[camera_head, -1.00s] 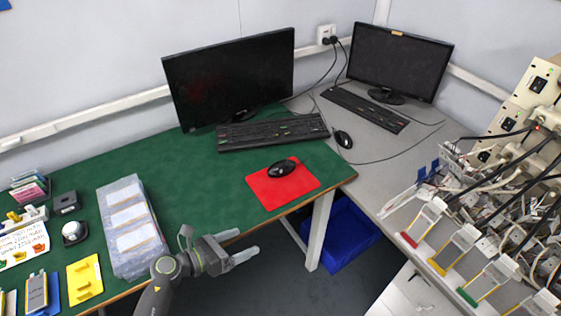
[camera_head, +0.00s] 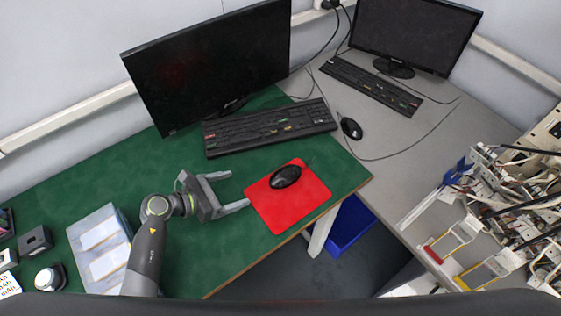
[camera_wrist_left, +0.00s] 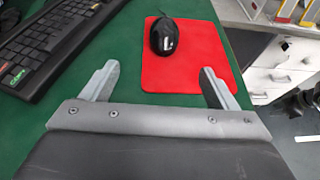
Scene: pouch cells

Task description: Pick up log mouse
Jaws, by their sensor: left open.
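A black mouse (camera_head: 285,176) lies on a red mouse pad (camera_head: 306,205) near the front right corner of the green table. It also shows in the left wrist view (camera_wrist_left: 164,36), ahead of my fingers and roughly between their lines. My left gripper (camera_head: 239,189) is open and empty, left of the pad, with its fingers pointing right toward the mouse. A gap is left between the fingertips and the mouse. A second black mouse (camera_head: 351,128) lies on the grey table. My right gripper is not in view.
A black keyboard (camera_head: 268,127) and a monitor (camera_head: 210,64) stand behind the pad. Stacked clear trays (camera_head: 97,241) are at the left. A second keyboard (camera_head: 370,84) is on the grey desk (camera_head: 400,160). A blue bin (camera_head: 350,226) is below. Battery racks (camera_head: 500,225) fill the right.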

